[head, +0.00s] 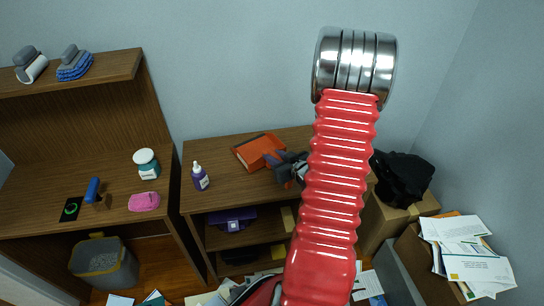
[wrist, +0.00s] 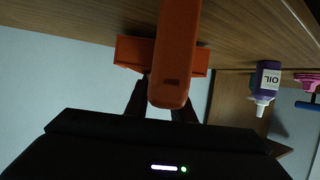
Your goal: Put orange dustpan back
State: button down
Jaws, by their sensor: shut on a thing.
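The orange dustpan (head: 257,150) is over the top of the brown shelf unit (head: 222,160), near its back, with its wide pan to the left. My gripper (head: 277,161) is to the right of the pan and shut on the dustpan's handle. A bit of orange shows below the jaws in the head view. In the wrist view the handle of the dustpan (wrist: 176,50) runs between the dark fingers of my gripper (wrist: 160,100) and hides part of them. The wooden surface is at the top of that view. I cannot tell whether the pan touches it.
A purple oil bottle (head: 200,177) stands left of the dustpan; it also shows in the wrist view (wrist: 265,82). A black bag (head: 402,178) sits on a cardboard box at the right. A desk with a pink item (head: 144,202) is at the left. Papers (head: 468,252) fill a bin.

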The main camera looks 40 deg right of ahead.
jog(key=shift+f, duration=0.45)
jog(key=c, duration=1.4)
grip_release()
jog(key=shift+c, duration=0.2)
